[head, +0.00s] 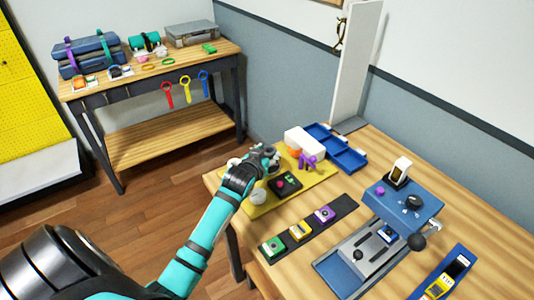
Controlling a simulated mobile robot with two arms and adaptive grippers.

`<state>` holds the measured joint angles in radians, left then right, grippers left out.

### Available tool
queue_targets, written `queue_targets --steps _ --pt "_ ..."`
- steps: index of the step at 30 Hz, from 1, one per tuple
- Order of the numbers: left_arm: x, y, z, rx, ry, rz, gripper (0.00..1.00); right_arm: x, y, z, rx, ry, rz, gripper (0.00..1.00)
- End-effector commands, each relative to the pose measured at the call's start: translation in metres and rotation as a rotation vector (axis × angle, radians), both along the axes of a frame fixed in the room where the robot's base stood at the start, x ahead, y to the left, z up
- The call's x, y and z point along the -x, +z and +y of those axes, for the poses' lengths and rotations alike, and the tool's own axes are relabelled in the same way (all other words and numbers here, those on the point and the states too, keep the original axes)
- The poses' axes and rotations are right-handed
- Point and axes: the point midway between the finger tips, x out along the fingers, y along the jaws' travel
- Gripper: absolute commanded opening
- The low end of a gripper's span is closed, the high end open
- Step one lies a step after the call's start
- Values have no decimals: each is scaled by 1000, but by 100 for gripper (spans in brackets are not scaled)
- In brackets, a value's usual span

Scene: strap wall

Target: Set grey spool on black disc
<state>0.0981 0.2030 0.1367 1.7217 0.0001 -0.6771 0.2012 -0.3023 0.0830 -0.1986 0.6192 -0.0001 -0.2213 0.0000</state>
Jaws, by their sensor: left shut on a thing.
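My left gripper (266,153) is shut over the far left part of a yellow board (316,182) on the right-hand table. A small grey thing at its fingertips looks like the grey spool, mostly hidden by the dark fingers. A pale grey round piece (258,196) stands on the board's near left part. A black block with a red knob (285,184) is beside it. I cannot make out the black disc clearly; the gripper and wrist cover part of the board. My right gripper is not in view.
A purple piece (308,162), a white box (303,143) and a blue tray (336,148) are just right of the gripper. A dark strip (310,227) with coloured blocks lies nearer. A blue lever device (403,205) stands at right. A wooden bench (150,75) is at back left.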

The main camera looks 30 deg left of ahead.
Motion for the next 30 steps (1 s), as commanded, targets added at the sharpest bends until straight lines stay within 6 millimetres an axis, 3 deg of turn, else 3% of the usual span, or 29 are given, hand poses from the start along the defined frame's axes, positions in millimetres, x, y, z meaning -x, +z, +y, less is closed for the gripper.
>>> queue_targets --steps 6,7,12,20,24,30 --pt "0 -4 0 0 0 1 12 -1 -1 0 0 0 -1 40" --pt "0 -4 0 0 0 1 48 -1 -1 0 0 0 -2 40" --pt "0 -4 0 0 0 1 67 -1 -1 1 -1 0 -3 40" --pt "0 -2 0 0 0 0 67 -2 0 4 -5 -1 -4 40" --pt "0 11 0 -1 0 -2 67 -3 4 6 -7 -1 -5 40" --pt "36 22 -8 -1 0 1 67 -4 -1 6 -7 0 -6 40"
